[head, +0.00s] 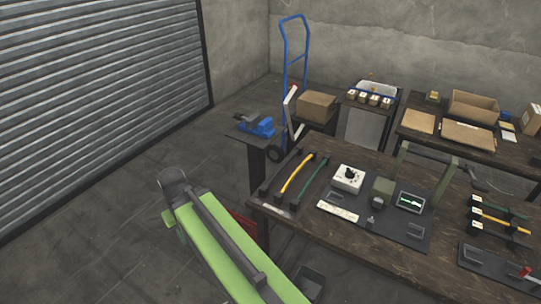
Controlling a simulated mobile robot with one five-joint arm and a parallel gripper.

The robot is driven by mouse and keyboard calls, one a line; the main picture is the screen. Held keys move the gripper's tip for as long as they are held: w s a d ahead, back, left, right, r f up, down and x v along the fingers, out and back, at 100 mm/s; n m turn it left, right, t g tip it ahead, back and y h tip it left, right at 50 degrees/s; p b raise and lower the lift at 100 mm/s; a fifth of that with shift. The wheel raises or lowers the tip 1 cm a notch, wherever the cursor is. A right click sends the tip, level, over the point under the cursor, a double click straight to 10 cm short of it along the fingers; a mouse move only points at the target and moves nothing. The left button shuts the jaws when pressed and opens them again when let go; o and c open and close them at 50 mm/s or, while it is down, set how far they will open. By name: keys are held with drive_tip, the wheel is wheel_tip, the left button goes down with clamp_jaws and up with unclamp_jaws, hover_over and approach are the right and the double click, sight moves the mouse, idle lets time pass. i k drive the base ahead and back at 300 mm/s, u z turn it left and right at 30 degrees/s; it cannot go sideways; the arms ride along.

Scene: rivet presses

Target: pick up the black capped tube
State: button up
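I cannot make out for certain which thing is the black capped tube. Near the left end of the workbench, a yellow tube with dark ends (297,174) and a green tube with dark ends (314,178) rest side by side on a dark holder. At the right, a second holder carries a yellow tube (493,221) and a dark green tube (505,210), also with dark ends. My green arm reaches up from the bottom to a dark joint left of the bench. My gripper's fingers do not show.
The dark wooden workbench (345,232) carries a white box with a black knob (348,179) and a press frame (443,185). A blue vise (257,126) stands behind, near a blue hand truck (284,70). The floor (110,190) by the shutter is clear.

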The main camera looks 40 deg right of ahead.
sight(263, 190)
drive_tip(key=i, duration=1)
drive_tip(key=u, duration=0.05)
